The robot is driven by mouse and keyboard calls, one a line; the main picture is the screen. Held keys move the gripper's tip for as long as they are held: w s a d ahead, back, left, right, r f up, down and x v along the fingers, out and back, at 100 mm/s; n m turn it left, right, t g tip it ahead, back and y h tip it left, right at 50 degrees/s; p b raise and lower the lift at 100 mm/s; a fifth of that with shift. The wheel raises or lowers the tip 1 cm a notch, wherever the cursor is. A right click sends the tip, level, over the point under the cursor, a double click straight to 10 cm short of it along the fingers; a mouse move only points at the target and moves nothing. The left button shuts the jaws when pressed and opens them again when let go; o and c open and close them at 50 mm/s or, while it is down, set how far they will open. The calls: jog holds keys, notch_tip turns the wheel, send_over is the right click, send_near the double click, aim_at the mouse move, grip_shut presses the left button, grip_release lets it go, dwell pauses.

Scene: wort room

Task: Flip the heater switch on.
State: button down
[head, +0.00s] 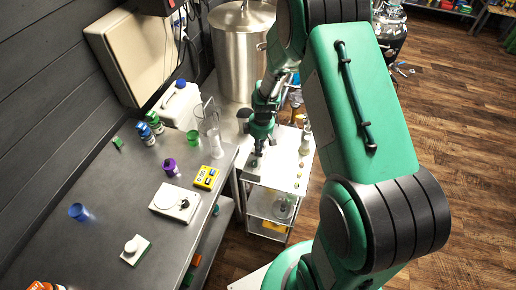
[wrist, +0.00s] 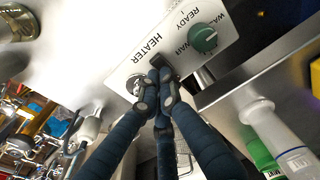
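A white control panel (wrist: 178,43) shows in the wrist view, with the printed words HEATER and READY. A small black switch (wrist: 157,61) sits just beside the word HEATER. Its lower part is hidden by my fingertips, and I cannot tell its position. My gripper (wrist: 156,88) has its dark blue fingers drawn together, with the tips right at the switch; I cannot tell whether they touch it. Nothing shows held between them. In the head view my gripper (head: 257,152) is low over the steel cart, and the switch cannot be made out.
A green knob (wrist: 203,38) is on the panel beside the switch. In the head view a tall steel kettle (head: 243,45) stands behind my gripper. A cart (head: 283,170) holds small items. The bench (head: 95,190) at left carries a scale (head: 175,202) and bottles.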

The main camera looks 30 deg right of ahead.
jog(key=shift+s+d+f, duration=0.2)
jog(key=shift+s+f, duration=0.05)
jog(key=shift+s, duration=0.3)
jog(key=shift+s+d+f, duration=0.2)
jog(key=shift+s+f, duration=0.05)
jog(key=shift+s, duration=0.25)
jog(key=shift+r, duration=0.1)
jog(key=s+d+r+p, duration=0.2)
jog(key=d+r, duration=0.1)
jog(key=r, duration=1.1)
jog(key=shift+d+p, duration=0.15)
jog(key=shift+p, duration=0.15)
jog(key=w+a+f+m+t+h+b, duration=0.1)
jog(key=w+a+f+m+t+b, duration=0.1)
jog(key=a+m+t, duration=0.55)
jog(key=s+m+h+b, duration=0.1)
jog(key=s+m+h, duration=0.3)
jog(key=s+m, duration=0.3)
jog(key=m, duration=0.5)
jog(key=shift+a+r, duration=0.25)
jog(key=shift+a, duration=0.1)
